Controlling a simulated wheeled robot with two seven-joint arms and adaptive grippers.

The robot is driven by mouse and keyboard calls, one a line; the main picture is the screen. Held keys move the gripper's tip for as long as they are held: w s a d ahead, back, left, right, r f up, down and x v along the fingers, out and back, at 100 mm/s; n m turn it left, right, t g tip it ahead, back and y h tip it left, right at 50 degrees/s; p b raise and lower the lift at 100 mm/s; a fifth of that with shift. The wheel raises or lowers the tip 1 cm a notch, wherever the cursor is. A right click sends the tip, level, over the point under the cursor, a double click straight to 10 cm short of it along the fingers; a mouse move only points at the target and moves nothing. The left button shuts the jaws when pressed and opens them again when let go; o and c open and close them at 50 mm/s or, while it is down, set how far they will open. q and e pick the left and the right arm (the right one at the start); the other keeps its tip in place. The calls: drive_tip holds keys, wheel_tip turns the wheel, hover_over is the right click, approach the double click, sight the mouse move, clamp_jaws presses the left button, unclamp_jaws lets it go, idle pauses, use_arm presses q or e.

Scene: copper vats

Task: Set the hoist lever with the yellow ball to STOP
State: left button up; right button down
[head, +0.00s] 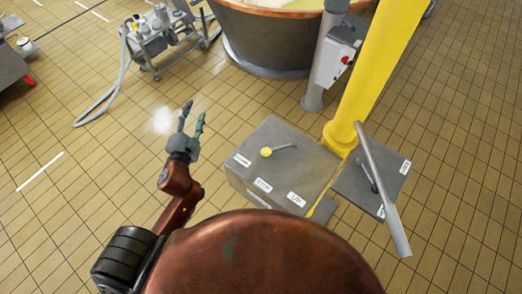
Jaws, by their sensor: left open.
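The hoist lever with the yellow ball (266,152) lies on top of a grey box (285,172) right of the picture's middle. Its short grey arm runs from a pivot at the right to the ball at the left. The ball points toward the white label (242,160) at the box's left edge. Two more labels, a middle one (263,185) and a front one (296,199), follow along the near edge. Their lettering is too small to read surely. My left gripper (193,112) is open and empty, left of the box and apart from it. My right gripper is out of view.
A yellow post (380,70) rises behind the box. A second grey box (350,190) with a dark lever (373,178) stands to the right, under a slanting grey bar (382,190). A copper-rimmed vat (265,45) and a pump cart (160,35) stand behind. Tiled floor surrounds my gripper.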

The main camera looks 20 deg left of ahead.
use_arm(q)
drive_tip(key=w+d+r+m+t+h, duration=0.35)
drive_tip(key=d+r+m+h, duration=0.35)
drive_tip(key=d+r+m, duration=0.35)
drive_tip(key=m+g+h, duration=1)
drive_tip(key=m+g, duration=0.1)
drive_tip(key=m, duration=1.1)
hover_over(262, 151)
drive_tip(key=s+d, duration=0.2)
wheel_tip(262, 151, down, 6)
drive_tip(key=a+f+m+g+y, duration=0.1)
drive_tip(key=a+f+y, duration=0.1)
drive_tip(key=f, duration=0.2)
drive_tip(key=a+f+m+g+y, duration=0.1)
drive_tip(key=a+f+m, duration=0.1)
drive_tip(key=f, duration=0.2)
drive_tip(key=s+a+f+m+g+y, duration=0.1)
drive_tip(key=a+f+g+y, duration=0.1)
drive_tip(key=f, duration=0.2)
drive_tip(key=shift+a+m+y, duration=0.3)
drive_tip(key=shift+m, duration=0.05)
drive_tip(key=shift+w+d+f, duration=0.1)
drive_tip(key=shift+f, duration=0.2)
drive_tip(key=p+x, duration=0.1)
drive_tip(key=x, duration=0.6)
